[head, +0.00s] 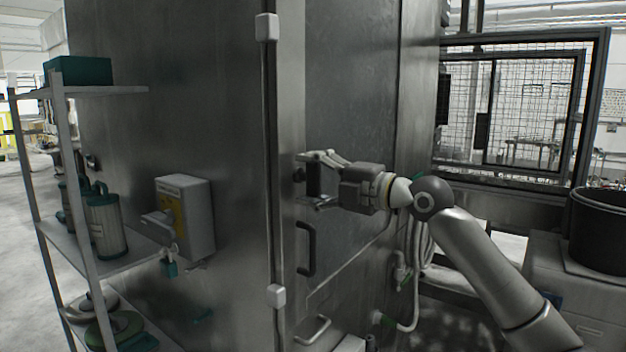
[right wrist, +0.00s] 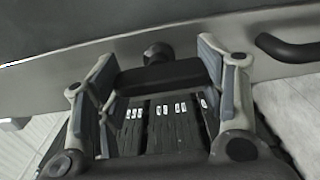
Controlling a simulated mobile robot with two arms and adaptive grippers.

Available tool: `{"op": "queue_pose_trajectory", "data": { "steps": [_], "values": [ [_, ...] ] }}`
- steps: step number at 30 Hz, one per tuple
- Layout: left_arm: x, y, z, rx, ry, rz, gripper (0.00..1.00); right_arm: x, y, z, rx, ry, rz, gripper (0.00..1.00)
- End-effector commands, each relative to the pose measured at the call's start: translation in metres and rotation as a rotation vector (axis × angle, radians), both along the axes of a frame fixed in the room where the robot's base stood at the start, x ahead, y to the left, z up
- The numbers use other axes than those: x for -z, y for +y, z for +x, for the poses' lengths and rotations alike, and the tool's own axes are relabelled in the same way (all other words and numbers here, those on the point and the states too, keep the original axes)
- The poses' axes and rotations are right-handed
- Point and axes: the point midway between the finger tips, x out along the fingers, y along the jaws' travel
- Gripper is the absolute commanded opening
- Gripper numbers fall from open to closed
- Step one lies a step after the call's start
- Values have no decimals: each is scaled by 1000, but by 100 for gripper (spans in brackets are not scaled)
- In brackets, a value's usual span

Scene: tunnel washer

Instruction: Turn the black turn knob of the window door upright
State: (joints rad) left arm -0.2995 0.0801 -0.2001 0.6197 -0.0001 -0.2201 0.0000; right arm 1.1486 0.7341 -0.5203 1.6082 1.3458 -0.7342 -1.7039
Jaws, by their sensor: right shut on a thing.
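The black turn knob (head: 314,180) sits on the tall grey metal door (head: 345,100), above its black handle. Its bar looks about upright in the head view, roughly in line with the door edge. My right gripper (head: 321,181) faces the door, with one finger above the knob and one below. In the right wrist view, the knob bar (right wrist: 160,77) spans between the two fingers of my gripper (right wrist: 160,75), and its round shaft shows behind it. The gripper is shut on the bar's two ends. My left gripper is not in view.
A black handle (head: 306,248) is on the door below the knob. A vertical rod (head: 270,150) runs along the door frame on the left. A grey switch box (head: 185,215) with a padlock and a shelf (head: 120,262) stand further left. A black bin (head: 600,230) is at right.

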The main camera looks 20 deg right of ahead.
Motion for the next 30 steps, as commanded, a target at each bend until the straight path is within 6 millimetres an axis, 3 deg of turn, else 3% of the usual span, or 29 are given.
{"op": "queue_pose_trajectory", "data": {
  "steps": [2, 3, 8, 20, 30],
  "values": [
    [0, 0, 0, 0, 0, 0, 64, 1, 1, 0, 0, 0, -5, 40],
    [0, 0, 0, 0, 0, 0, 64, 1, 1, 0, 0, 0, -5, 65],
    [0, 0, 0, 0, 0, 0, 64, 1, 0, 0, 0, 1, -4, 86],
    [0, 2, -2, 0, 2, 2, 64, 0, -2, -2, 1, 0, -1, 86],
    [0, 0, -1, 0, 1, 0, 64, 2, -37, -46, 3, 2, -4, 86]
  ]
}}
